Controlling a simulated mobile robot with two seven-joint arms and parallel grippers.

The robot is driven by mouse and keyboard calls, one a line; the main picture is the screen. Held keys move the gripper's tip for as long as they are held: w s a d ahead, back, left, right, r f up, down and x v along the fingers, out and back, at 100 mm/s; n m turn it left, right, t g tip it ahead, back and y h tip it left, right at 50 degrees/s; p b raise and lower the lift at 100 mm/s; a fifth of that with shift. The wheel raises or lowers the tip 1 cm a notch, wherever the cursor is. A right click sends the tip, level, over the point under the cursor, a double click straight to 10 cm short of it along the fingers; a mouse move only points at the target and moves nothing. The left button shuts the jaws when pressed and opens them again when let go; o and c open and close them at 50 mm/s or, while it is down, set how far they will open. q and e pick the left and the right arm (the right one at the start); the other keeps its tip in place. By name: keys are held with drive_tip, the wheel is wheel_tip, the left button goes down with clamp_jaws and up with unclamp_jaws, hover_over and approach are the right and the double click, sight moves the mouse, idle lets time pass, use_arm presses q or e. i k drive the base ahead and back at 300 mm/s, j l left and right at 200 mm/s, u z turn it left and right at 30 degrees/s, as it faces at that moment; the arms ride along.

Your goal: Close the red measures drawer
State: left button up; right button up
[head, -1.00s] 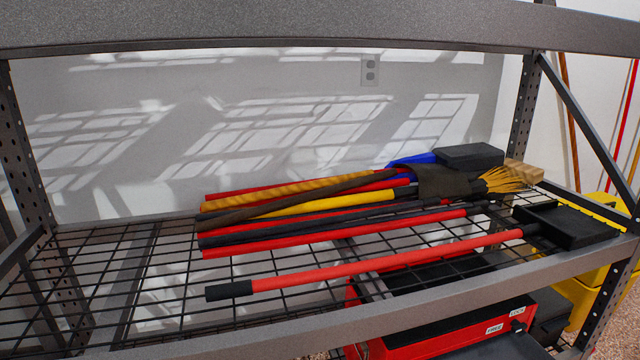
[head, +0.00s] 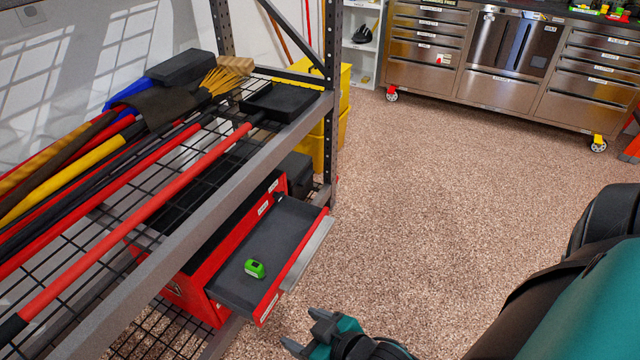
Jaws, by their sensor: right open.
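The red toolbox (head: 205,262) sits on the lower level of the steel shelf. Its red drawer (head: 228,289) is pulled out, with a dark lining and a pale metal front edge (head: 307,254). A small green tape measure (head: 254,268) lies inside the drawer. My right gripper (head: 303,331) is open and empty, low in the head view, just in front of the drawer's near corner and apart from it in the picture. My left gripper is not in view.
The shelf beam (head: 200,219) runs above the toolbox, with long-handled brooms and tools (head: 105,160) on the wire deck. Yellow bins (head: 331,120) stand behind the shelf post. A steel toolchest (head: 510,60) stands at the back. The speckled floor (head: 430,190) between is clear.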

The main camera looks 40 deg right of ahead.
sight(286, 240)
drive_tip(key=z, duration=1.05)
drive_tip(key=i+j+u, duration=0.1)
drive_tip(key=j+u, duration=0.2)
drive_tip(key=i+j+u, duration=0.15)
drive_tip(key=j+u, duration=0.15)
drive_tip(key=j, duration=0.1)
